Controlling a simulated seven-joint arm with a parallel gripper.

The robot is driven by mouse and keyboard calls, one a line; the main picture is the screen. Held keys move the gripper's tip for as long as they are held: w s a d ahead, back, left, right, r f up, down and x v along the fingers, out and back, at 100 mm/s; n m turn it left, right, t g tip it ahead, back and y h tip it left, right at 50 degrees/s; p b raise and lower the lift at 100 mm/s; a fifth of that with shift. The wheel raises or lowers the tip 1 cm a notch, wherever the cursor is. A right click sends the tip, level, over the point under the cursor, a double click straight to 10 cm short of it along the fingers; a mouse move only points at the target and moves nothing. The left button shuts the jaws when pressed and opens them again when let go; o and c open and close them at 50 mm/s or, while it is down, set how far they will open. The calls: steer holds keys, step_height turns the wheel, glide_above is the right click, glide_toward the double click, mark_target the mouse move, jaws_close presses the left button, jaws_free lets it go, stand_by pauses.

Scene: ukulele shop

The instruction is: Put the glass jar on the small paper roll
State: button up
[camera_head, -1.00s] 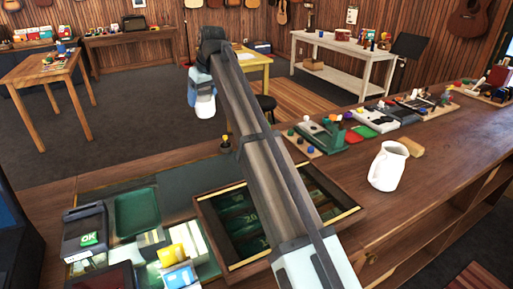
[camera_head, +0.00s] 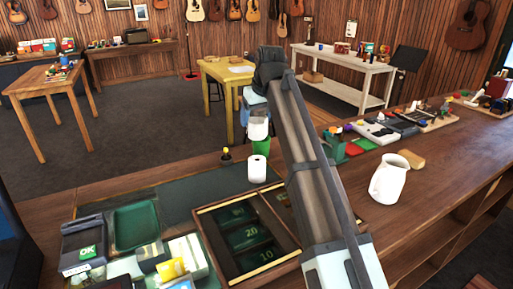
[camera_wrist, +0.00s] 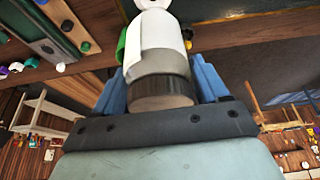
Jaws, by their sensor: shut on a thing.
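My gripper (camera_head: 256,108) is shut on the glass jar (camera_head: 259,130) and holds it above the back of the counter. In the wrist view the jar (camera_wrist: 158,64) sits between the blue fingers, with a pale body, a grey band and a brown near end. The small white paper roll (camera_head: 257,169) stands upright on the counter below the jar, apart from it. Its hollow top (camera_wrist: 152,4) shows at the upper edge of the wrist view, beyond the jar. A green object (camera_head: 263,147) shows between jar and roll in the head view.
A small yellow-topped item (camera_head: 226,155) stands left of the roll. In front are an open cash drawer (camera_head: 208,242), a green tray (camera_head: 136,226) and a card terminal (camera_head: 84,246). A white pitcher (camera_head: 388,178) stands to the right, beyond my arm.

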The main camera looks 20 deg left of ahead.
mark_target(261, 120)
steer(key=shift+f, duration=4.15)
steer(key=shift+f, duration=0.15)
steer(key=o, duration=1.3)
steer(key=shift+o, duration=0.2)
steer(key=v, duration=1.2)
steer(key=shift+a, duration=0.1)
